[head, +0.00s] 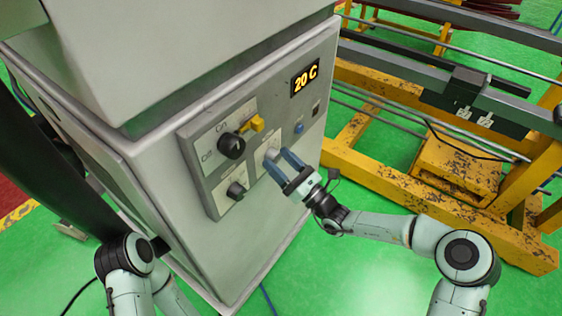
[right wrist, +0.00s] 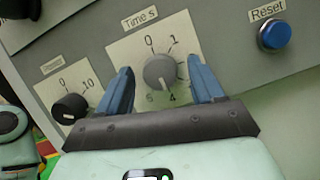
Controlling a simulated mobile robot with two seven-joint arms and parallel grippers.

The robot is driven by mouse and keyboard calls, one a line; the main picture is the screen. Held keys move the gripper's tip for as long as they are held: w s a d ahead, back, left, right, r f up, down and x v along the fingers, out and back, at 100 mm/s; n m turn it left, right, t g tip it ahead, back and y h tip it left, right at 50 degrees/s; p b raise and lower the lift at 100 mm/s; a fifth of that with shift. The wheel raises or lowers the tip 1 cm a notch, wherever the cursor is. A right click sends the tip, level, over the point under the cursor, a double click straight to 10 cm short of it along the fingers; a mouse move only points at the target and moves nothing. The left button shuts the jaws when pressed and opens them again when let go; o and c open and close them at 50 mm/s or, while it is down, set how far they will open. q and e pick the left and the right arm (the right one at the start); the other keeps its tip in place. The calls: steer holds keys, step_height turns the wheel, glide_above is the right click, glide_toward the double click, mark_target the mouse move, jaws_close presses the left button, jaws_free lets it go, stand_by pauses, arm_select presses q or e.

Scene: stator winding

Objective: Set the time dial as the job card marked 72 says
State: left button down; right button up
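The time dial (right wrist: 160,71) is a round grey knob on a white plate headed "Time s", with numbers around it. Its pointer setting is too small to read surely. In the head view the time dial (head: 273,154) is partly covered by my fingers. My right gripper (right wrist: 161,78) is open, with one blue finger on each side of the dial; I cannot tell whether they touch it. My right gripper also shows in the head view (head: 279,162) at the panel front. My left gripper is out of view. No card marked 72 is visible.
A yellow rack (head: 400,186) stands to the right.

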steer(key=v, duration=1.3)
steer(key=shift+s+b, duration=0.2)
steer(key=shift+b, duration=0.2)
steer(key=shift+d, duration=0.1)
